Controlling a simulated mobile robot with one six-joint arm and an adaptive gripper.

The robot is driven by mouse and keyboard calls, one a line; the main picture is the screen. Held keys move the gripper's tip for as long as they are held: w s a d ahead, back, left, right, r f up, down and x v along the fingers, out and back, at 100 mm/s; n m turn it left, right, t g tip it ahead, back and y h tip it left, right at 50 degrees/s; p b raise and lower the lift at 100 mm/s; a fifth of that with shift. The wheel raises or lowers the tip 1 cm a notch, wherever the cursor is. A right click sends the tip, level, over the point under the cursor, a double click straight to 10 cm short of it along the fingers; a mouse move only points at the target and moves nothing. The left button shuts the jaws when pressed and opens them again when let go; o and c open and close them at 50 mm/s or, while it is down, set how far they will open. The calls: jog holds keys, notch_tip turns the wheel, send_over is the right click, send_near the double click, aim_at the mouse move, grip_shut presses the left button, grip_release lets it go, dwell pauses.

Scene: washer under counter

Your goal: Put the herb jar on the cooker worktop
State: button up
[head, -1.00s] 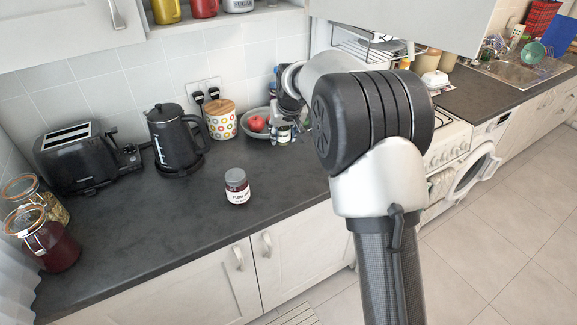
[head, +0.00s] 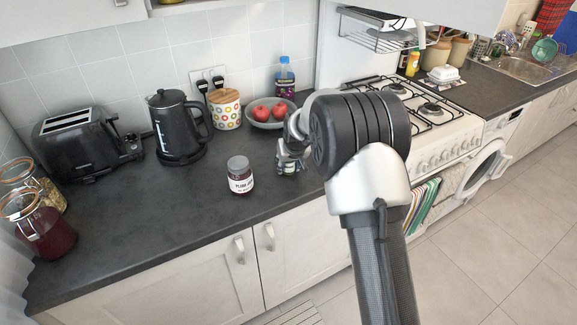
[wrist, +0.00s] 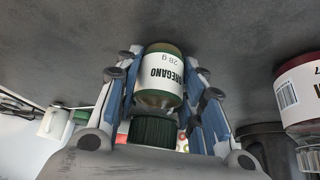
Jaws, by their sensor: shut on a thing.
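The herb jar (wrist: 161,78) is a small clear jar with a dark green lid and a white label reading OREGANO 28 g. In the wrist view it sits between the blue-padded fingers of my gripper (wrist: 165,98), which are shut on it. In the head view my gripper (head: 290,152) is low over the left counter, in front of the fruit bowl, and partly hides the jar. I cannot tell whether the jar touches the counter. The cooker worktop (head: 535,78) is the dark counter beyond the white cooker (head: 420,130), by the sink.
A plum jam jar (head: 240,176) stands close left of my gripper. A bowl with red apples (head: 270,112) and a blue-capped bottle (head: 285,78) stand behind it. A kettle (head: 176,130) and toaster (head: 80,145) are further left. A wire rack (head: 380,38) hangs over the cooker.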

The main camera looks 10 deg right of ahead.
jog(key=shift+r, duration=0.15)
jog(key=shift+f, duration=0.2)
jog(key=o, duration=1.1)
